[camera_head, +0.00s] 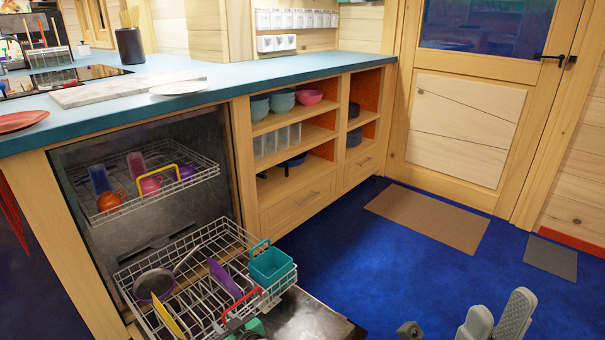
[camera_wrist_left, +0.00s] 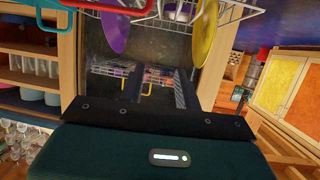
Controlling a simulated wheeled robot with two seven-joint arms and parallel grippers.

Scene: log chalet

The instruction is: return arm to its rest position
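Two light grey finger pads of my right gripper (camera_head: 497,310) poke up at the bottom right edge of the head view. Their tips stand apart with nothing between them, above the blue floor. A small dark grey knob, likely part of my own arm, shows to their left. The left wrist view is upside down and faces the open dishwasher. A dark housing with a small lit indicator fills its lower part.
The dishwasher's lower rack (camera_head: 205,285) is pulled out, holding a pan (camera_head: 154,284), a purple plate (camera_head: 226,278), a yellow plate (camera_head: 167,315) and a teal container (camera_head: 271,264). The upper rack (camera_head: 145,182) holds cups. The counter (camera_head: 215,80) stands behind.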

